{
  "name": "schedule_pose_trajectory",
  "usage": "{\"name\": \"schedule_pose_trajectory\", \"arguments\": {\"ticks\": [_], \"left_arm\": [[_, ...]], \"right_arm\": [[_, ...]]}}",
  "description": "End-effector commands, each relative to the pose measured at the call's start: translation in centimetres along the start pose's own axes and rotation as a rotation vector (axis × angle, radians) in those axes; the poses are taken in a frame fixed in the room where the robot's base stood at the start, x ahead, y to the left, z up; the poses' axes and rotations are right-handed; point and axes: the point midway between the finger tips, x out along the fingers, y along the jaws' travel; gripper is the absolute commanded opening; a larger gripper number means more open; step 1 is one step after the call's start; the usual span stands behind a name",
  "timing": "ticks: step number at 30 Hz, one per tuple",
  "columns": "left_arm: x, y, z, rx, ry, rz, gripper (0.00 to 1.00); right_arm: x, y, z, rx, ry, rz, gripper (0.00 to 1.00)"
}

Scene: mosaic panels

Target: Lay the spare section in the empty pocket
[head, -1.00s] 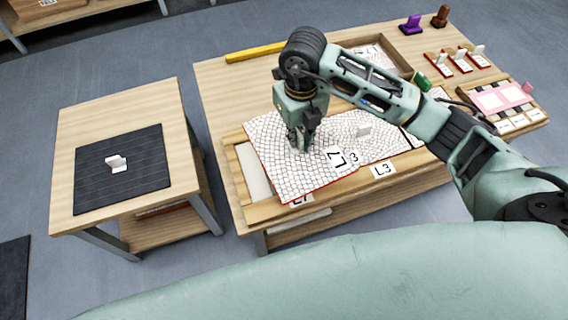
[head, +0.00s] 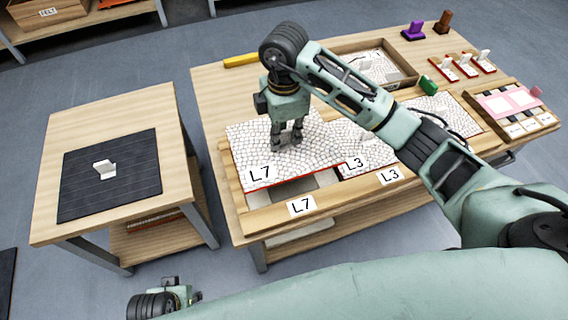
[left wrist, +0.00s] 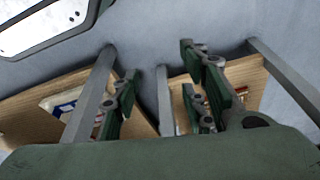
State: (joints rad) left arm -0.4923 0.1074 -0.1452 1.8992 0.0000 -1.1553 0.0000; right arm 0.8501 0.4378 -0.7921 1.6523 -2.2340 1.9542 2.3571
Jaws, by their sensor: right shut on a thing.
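The spare section (head: 250,150), a white cracked-tile mosaic panel with red edges marked L7, is in my right gripper (head: 287,142). The grip point is hidden by the fingers. The panel is over the left part of the wooden frame (head: 257,219), slightly turned against it. Part of the empty pocket (head: 292,188) shows as a pale grey bed beneath its near edge, behind the frame's L7 label (head: 301,207). The panel's right corner overlaps the L3 section (head: 372,160) in the picture; I cannot tell whether they touch. My left gripper (left wrist: 160,85) is open and empty.
A small side table (head: 180,193) at left bears a dark mat (head: 85,195) with a white upright piece (head: 104,169). A tray (head: 398,62) with another mosaic panel lies behind my right arm. A yellow bar (head: 240,61) lies at the back edge.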

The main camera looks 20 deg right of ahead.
Motion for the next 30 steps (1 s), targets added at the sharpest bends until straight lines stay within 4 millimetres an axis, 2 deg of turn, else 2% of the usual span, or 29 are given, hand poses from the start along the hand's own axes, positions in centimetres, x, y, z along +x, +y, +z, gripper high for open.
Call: {"name": "schedule_pose_trajectory", "arguments": {"ticks": [1,6,11,18,27,28,30], "left_arm": [[-0.4,0.0,-0.2,0.0,0.005,-0.001,0.4],[-2.1,-0.1,-0.9,-0.002,0.014,-0.002,0.4],[-3.1,-0.2,-1.2,-0.003,0.017,-0.003,0.4],[-5.1,-0.3,-1.7,-0.005,0.03,-0.005,0.4],[-5.8,-0.3,-1.8,-0.005,0.03,-0.006,0.4],[-5.8,-0.3,-1.8,-0.005,0.03,-0.006,0.4],[-5.8,-0.3,-1.8,-0.005,0.03,-0.006,0.4]], "right_arm": [[1.1,-0.1,-0.1,0.003,0.001,-0.004,0.0],[4.0,-0.1,-0.1,0.001,0.001,-0.003,0.0],[5.3,0.0,-0.1,-0.001,0.001,-0.001,0.0],[8.4,-0.1,-0.1,0.0,0.001,-0.001,0.0],[9.1,-0.1,-0.1,-0.003,0.001,-0.001,0.0],[9.2,-0.2,-0.1,-0.003,0.0,-0.004,0.11],[9.2,-0.2,-0.1,-0.003,0.0,-0.004,0.17]]}}
